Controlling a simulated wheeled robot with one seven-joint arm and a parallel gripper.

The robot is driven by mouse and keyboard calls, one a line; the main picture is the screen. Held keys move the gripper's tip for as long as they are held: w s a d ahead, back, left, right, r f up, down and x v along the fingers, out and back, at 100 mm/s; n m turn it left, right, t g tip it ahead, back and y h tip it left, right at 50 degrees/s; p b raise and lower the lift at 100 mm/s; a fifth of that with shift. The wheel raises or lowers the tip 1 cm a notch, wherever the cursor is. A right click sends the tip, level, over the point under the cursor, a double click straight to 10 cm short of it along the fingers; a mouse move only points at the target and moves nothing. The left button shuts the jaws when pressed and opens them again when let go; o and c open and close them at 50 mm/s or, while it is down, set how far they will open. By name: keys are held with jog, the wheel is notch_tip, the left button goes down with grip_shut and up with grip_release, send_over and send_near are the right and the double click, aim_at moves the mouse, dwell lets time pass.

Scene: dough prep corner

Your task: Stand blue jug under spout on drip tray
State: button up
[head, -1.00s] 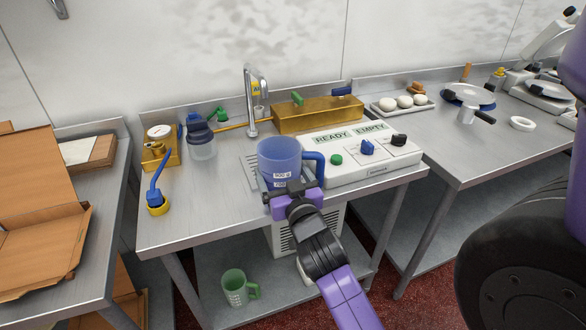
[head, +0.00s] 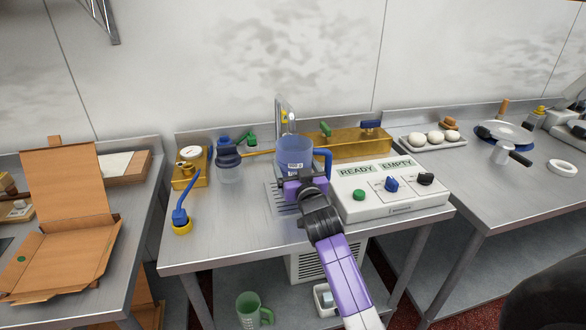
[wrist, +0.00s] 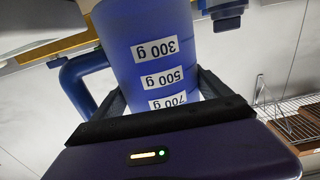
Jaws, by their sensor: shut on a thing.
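The blue jug (head: 294,152) is upright in the head view, with its blue handle on the right. It is in front of the metal spout (head: 281,108) and hides the spout's lower part. My gripper (head: 303,187) is shut on the jug from the front. The wrist view shows the jug (wrist: 150,42) between the fingers, with weight labels on its side. The slatted drip tray (head: 275,197) lies on the bench below and left of the jug, partly covered by my gripper. The jug appears held above the tray; its exact clearance is unclear.
The white control box (head: 390,200) with READY and EMPTY signs stands close to the jug's right. A gold block (head: 350,145) is behind it. A dark-lidded clear container (head: 230,170) stands left. A green mug (head: 250,310) is on the shelf below.

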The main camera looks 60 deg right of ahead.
jog(key=shift+x, duration=1.2)
jog(key=shift+d+f, duration=0.1)
jog(key=shift+f, duration=1.65)
jog(key=shift+f, duration=0.15)
jog(key=o, duration=1.4)
